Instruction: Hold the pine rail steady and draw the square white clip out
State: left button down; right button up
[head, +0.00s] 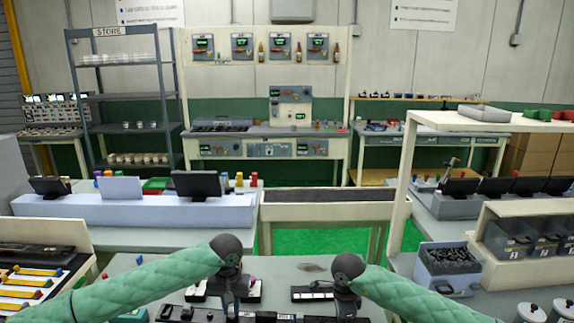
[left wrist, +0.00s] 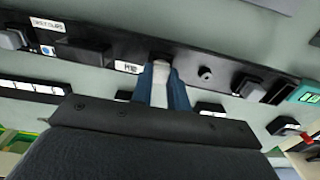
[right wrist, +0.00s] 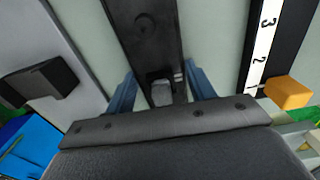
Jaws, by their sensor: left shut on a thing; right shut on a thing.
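The long rail (head: 180,314) lies along the near edge of the bench in the head view; it looks dark, not pale pine. In the left wrist view the rail (left wrist: 105,52) carries several small blocks and white labels. My left gripper (head: 232,300) is shut on a pale, whitish clip (left wrist: 159,86) at the rail, between its blue fingers (left wrist: 165,78). My right gripper (head: 346,305) has its fingers (right wrist: 160,82) on both sides of the dark rail (right wrist: 143,35), near a small grey block (right wrist: 161,93). The clip's lower part is hidden.
A dark block (right wrist: 40,82) is on the other side. A bin of black parts (head: 450,265) stands to the right. Grey bench shows between my arms.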

pick_arm(q)
jog(key=shift+r, duration=0.15)
pick_arm(e)
jog(key=shift+s+f, duration=0.1)
jog(key=shift+f, duration=0.2)
pick_arm(q)
jog(key=c, duration=1.5)
grip_release()
jog(key=shift+a, duration=0.1)
jog(key=shift+o, duration=1.1)
pick_arm(e)
jog(key=shift+r, duration=0.1)
pick_arm(q)
notch_tip(320, 180, up, 12)
pick_arm(e)
jog(key=shift+r, duration=0.1)
pick_arm(q)
jog(key=shift+w, duration=0.1)
pick_arm(e)
jog(key=o, duration=1.3)
jog(key=shift+c, duration=0.2)
